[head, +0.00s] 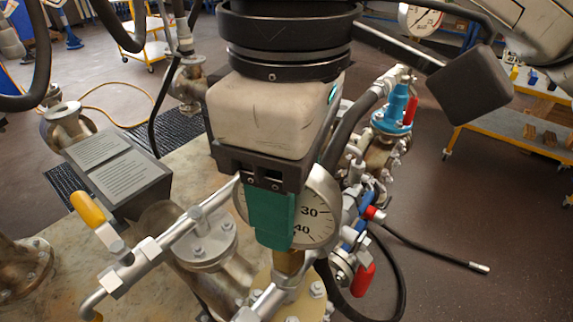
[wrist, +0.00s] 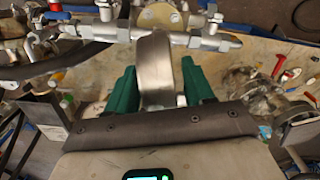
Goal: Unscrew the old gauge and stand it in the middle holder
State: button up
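A round dial gauge (head: 318,212) with a white face and metal case stands upright on a brass fitting (head: 288,263) above a flange. My gripper (head: 270,245) points down over it, one green finger in front of the face and hiding much of it. In the wrist view the gauge (wrist: 157,65) shows edge-on between the two green fingers of my gripper (wrist: 158,72). The fingers lie close along both sides; I cannot tell whether they press on it. A second dial gauge (head: 420,20) shows at the top right. I cannot make out the middle holder.
A silver valve pipe with a yellow handle (head: 88,208) runs left of the gauge. Hoses and valves with red handles (head: 364,280) crowd the right. A sign plate (head: 108,170) stands at left. A yellow-framed cart (head: 500,135) with small blocks is far right.

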jog(key=shift+o, duration=0.9)
notch_tip(320, 180, up, 11)
jog(key=shift+f, duration=0.1)
jog(key=shift+c, duration=0.8)
